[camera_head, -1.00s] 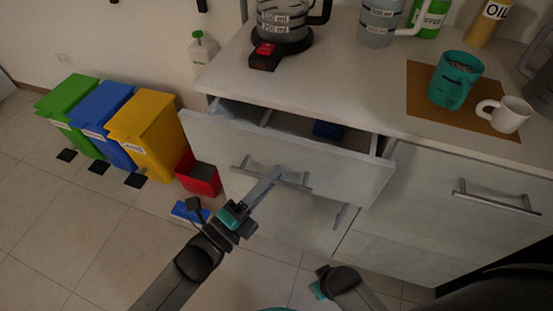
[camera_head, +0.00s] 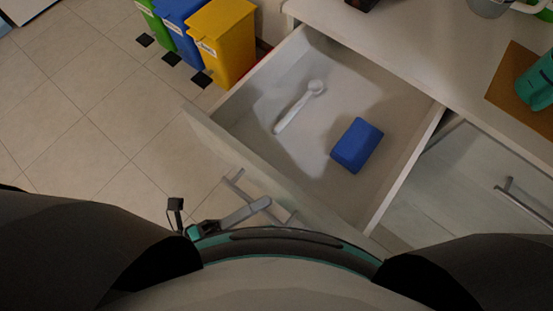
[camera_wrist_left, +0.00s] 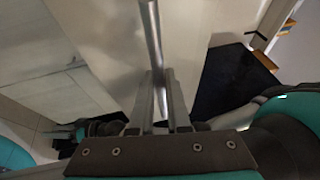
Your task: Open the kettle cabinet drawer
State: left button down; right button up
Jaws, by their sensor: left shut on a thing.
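The kettle cabinet drawer (camera_head: 240,120) is pulled far out, showing its pale inside from above. A blue block (camera_head: 357,145) and a white spoon-like utensil (camera_head: 300,105) lie in it. The bar handle (camera_head: 233,181) is on its front, and it also shows in the left wrist view (camera_wrist_left: 153,40). My left gripper (camera_head: 264,204) is shut on this handle. Its fingers (camera_wrist_left: 160,92) close around the bar in the left wrist view. My right gripper is out of the head view; a small dark and teal part (camera_wrist_left: 92,128) in the left wrist view may be it.
The countertop (camera_head: 420,60) runs above the drawer, with a brown mat (camera_head: 510,85) and a teal mug (camera_head: 538,82) at right. Another closed drawer with a handle (camera_head: 525,205) is at right. Yellow (camera_head: 222,40) and blue bins stand beyond. The tiled floor at left is clear.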

pick_arm(q)
jog(key=shift+s+a, duration=0.55)
jog(key=shift+s, duration=0.2)
jog(key=shift+s+a, duration=0.5)
jog(key=shift+s, duration=0.2)
pick_arm(e)
jog(key=shift+s+r, duration=0.15)
jog(key=shift+s, duration=0.1)
pick_arm(q)
jog(key=c, duration=0.9)
grip_release()
pick_arm(e)
jog(key=shift+a, duration=0.1)
pick_arm(q)
jog(key=shift+b+v, duration=0.5)
jog(key=shift+v, duration=7.15)
pick_arm(e)
jog(key=shift+w+a, duration=0.25)
jog(key=shift+w, duration=0.3)
jog(key=shift+w+a, duration=0.2)
jog(key=shift+w, duration=0.3)
pick_arm(q)
jog(key=shift+d+f, duration=0.1)
